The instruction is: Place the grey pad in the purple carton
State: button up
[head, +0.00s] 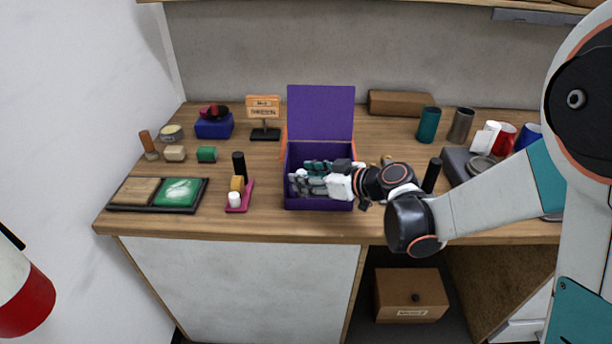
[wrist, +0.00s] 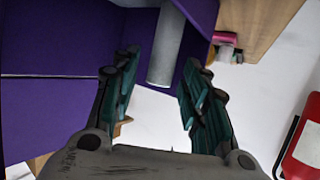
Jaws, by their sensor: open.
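The purple carton (head: 320,108) stands open on the counter, its lid raised at the back. My gripper (head: 300,180) reaches in from the right, low over the carton's opening, and hides much of its inside. In the wrist view my gripper (wrist: 160,62) is open, its teal-lined fingers apart. A grey rounded piece (wrist: 166,45), which looks like the grey pad, shows between the fingers against the purple carton walls (wrist: 60,40). I cannot tell whether it touches a finger or the carton floor. I cannot make it out in the head view.
A pink tray (head: 246,197) with small blocks and a black cylinder (head: 238,165) stand left of the carton. A dark tray (head: 195,208) lies farther left. A small sign (head: 264,115) and brown box (head: 400,103) stand behind. Cups (head: 428,124) stand right.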

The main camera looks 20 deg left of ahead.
jog(key=s+d+r+m+h+p, duration=0.1)
jog(key=s+d+r+m+h, duration=0.2)
jog(key=s+d, duration=0.4)
jog(key=s+d+r+m+t+h, duration=0.1)
jog(key=s+d+r+m+h, duration=0.2)
jog(key=d, duration=1.4)
jog(key=s+d+r+m+t+h+p, duration=0.1)
jog(key=s+d+r+m+h, duration=0.3)
jog(key=s+d, duration=0.8)
jog(key=s+m+h, duration=0.1)
jog(key=m+h, duration=0.1)
jog(key=m, duration=0.1)
jog(key=shift+d+m+p, duration=0.2)
jog(key=shift+m+p, duration=0.1)
jog(key=shift+p, duration=0.05)
